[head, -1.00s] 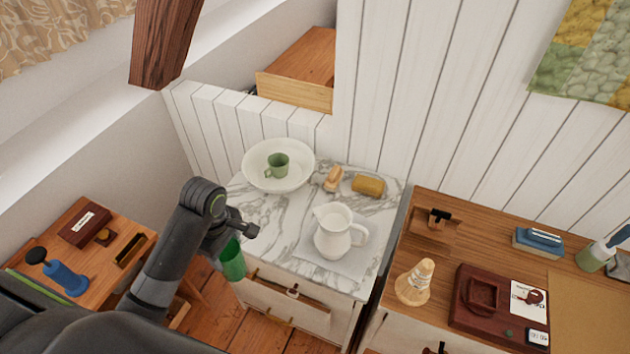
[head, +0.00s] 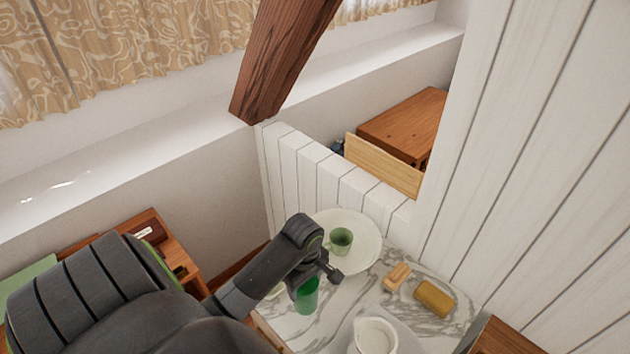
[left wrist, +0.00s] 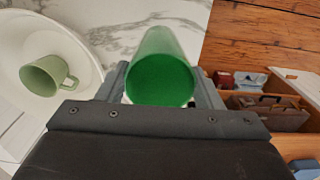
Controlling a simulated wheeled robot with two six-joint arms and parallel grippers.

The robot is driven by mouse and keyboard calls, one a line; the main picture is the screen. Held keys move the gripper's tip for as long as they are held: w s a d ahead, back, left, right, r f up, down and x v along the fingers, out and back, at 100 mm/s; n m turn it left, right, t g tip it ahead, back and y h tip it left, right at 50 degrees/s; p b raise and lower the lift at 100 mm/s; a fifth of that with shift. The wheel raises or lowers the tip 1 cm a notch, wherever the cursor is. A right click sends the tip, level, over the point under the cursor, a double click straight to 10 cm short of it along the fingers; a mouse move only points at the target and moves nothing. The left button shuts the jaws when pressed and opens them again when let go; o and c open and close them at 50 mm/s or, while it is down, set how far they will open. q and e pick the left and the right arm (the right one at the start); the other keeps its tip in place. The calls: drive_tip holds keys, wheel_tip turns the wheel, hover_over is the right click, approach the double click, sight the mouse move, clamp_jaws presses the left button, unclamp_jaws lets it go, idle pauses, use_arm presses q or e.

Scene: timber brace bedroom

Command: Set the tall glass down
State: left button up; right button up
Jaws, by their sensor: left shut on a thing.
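The tall green glass (head: 306,297) is in my left gripper (head: 318,274), over the front-left part of the marble top (head: 285,322). In the left wrist view the glass (left wrist: 160,70) sits between the shut jaws (left wrist: 160,90), its round green end facing the camera. The marble edge (left wrist: 203,30) and the wooden floor show beyond it. I cannot tell whether the glass touches the marble. The arm and gripper partly hide it. My right gripper is not in view.
A white basin (head: 363,230) holding a green mug (head: 341,240) stands close behind the glass. A soap-like block (head: 397,276), a yellow-brown roll (head: 433,298) and a white jug (head: 375,337) stand to the right. Bare marble lies between glass and jug.

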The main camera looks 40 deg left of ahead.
use_arm(q)
drive_tip(key=shift+f, duration=0.75)
drive_tip(key=shift+w+f, duration=0.1)
drive_tip(key=shift+f, duration=0.25)
wheel_tip(320, 180, down, 4)
drive_tip(key=shift+r+p, duration=0.1)
drive_tip(key=shift+p, duration=0.3)
drive_tip(key=shift+f, duration=0.3)
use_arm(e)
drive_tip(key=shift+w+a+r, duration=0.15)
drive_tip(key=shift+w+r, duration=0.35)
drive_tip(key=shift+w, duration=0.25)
use_arm(q)
drive_tip(key=o, duration=1.4)
drive_tip(key=shift+f, duration=0.1)
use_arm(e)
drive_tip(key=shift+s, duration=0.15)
